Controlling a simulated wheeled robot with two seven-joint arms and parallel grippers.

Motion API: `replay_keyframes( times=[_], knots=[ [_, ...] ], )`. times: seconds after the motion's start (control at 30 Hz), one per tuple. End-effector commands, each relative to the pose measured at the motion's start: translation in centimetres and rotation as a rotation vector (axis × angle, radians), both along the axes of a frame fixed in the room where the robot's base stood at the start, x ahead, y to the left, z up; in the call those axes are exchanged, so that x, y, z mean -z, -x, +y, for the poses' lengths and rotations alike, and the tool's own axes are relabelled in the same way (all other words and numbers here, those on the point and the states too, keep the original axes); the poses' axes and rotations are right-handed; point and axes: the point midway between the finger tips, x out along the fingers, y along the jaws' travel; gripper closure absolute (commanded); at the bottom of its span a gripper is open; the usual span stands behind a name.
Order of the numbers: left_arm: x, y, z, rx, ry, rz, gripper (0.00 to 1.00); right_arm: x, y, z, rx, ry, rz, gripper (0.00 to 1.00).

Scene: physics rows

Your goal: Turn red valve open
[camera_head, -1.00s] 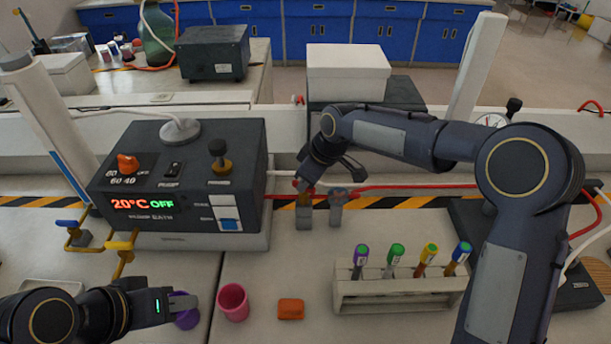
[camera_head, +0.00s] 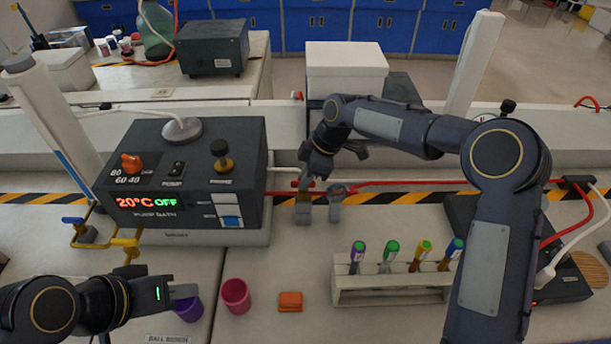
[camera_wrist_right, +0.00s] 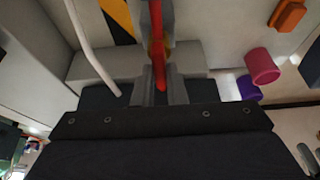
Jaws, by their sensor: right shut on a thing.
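The red valve (camera_head: 302,184) stands on a small grey block on the bench, right of the pump bath box. My right gripper (camera_head: 304,180) reaches down to it and partly hides it. In the right wrist view the red valve handle (camera_wrist_right: 157,62) runs lengthwise between the two fingers of my right gripper (camera_wrist_right: 160,75), which are shut on it. My left gripper (camera_head: 188,291) is at the lower left, beside and partly over a purple cup (camera_head: 189,309). Whether its fingers are open cannot be made out.
The pump bath (camera_head: 185,180) reads 20°C OFF. A second grey valve (camera_head: 336,205) stands close right of the red one. A pink cup (camera_head: 236,296), an orange block (camera_head: 290,301) and a tube rack (camera_head: 390,292) lie in front. A red hose (camera_head: 420,185) runs right.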

Motion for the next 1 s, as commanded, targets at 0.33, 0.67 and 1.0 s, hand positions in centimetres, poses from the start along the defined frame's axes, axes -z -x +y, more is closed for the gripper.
replay_keyframes(
  times=[0.33, 0.67, 1.0],
  knots=[
    [0.0, 0.0, 0.0, 0.0, 0.0, 0.0, 0.66, 0.0, -0.1, -0.1, -0.003, 0.002, -0.002, 1.0],
    [0.0, 0.0, 0.0, 0.0, 0.0, 0.0, 0.66, 0.0, 0.0, 0.0, -0.002, 0.001, -0.001, 0.66],
    [0.4, 0.0, 0.0, 0.0, 0.0, 0.0, 0.66, -2.5, -0.1, -1.0, 0.001, -0.001, -0.005, 0.66]
  ],
)
